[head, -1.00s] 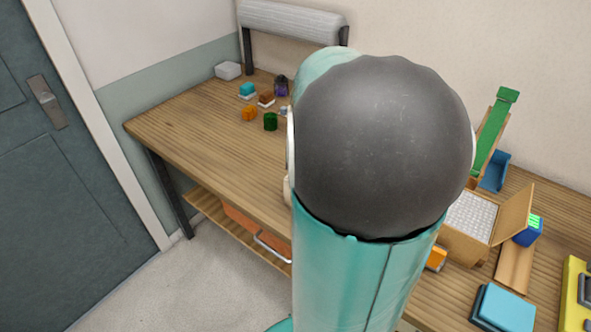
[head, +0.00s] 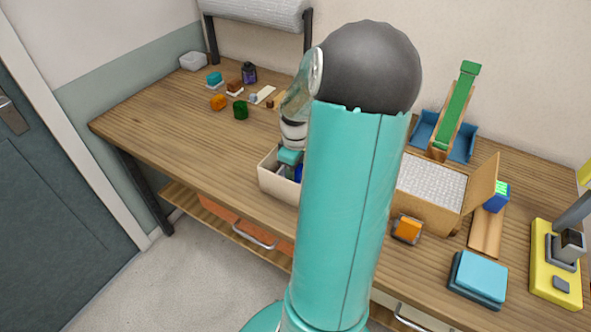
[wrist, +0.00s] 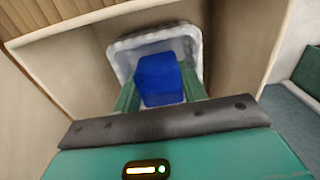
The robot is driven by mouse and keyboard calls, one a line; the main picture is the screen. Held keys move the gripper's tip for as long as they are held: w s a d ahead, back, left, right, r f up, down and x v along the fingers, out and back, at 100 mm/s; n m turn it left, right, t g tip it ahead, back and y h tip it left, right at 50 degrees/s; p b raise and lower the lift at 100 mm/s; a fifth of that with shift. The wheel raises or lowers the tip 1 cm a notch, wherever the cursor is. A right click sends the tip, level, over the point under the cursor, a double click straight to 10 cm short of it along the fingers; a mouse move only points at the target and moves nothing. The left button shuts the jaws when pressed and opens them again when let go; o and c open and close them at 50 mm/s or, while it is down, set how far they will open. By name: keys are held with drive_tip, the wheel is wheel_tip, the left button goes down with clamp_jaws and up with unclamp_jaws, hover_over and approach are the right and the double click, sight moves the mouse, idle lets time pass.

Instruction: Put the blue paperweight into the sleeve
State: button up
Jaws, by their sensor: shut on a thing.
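The blue paperweight (wrist: 160,80) is between the two green fingers of my gripper (wrist: 160,92) in the wrist view, and the gripper is shut on it. A whitish, translucent sleeve (wrist: 196,48) with an open, padded-looking rim lies beyond it. The paperweight overlaps the sleeve's opening in that view; I cannot tell how deep it sits. The sleeve is inside a cream box (wrist: 236,40). In the head view, my gripper (head: 289,160) is at the box (head: 272,184), with a bit of the blue paperweight (head: 298,173) showing. My arm hides the rest of the box.
A carton of white packing (head: 432,182) with a raised flap stands right of my arm. An orange block (head: 407,229) and a light-blue stack (head: 480,278) lie near the front edge. Small coloured items, including a green cylinder (head: 240,109), stand at the back left.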

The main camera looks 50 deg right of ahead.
drive_tip(key=shift+f, duration=0.3)
drive_tip(key=o, duration=1)
drive_tip(key=shift+c, duration=0.2)
wheel_tip(320, 180, up, 13)
drive_tip(key=w+a+r+t+h, duration=0.1)
drive_tip(key=w+a+r, duration=0.15)
drive_tip(key=a, duration=0.75)
drive_tip(key=w+a+r+t+h, duration=0.1)
drive_tip(key=a+r, duration=0.3)
drive_tip(key=a, duration=0.6)
drive_tip(key=s+a+t+y, duration=0.1)
drive_tip(key=s+a, duration=0.2)
drive_tip(key=a, duration=0.5)
drive_tip(key=s+a+r+m+t+y, duration=0.1)
drive_tip(key=s+a+t, duration=0.1)
drive_tip(key=a, duration=0.6)
drive_tip(key=shift+s+r+t, duration=0.15)
drive_tip(key=shift+s+t, duration=0.15)
drive_tip(key=shift+s, duration=0.35)
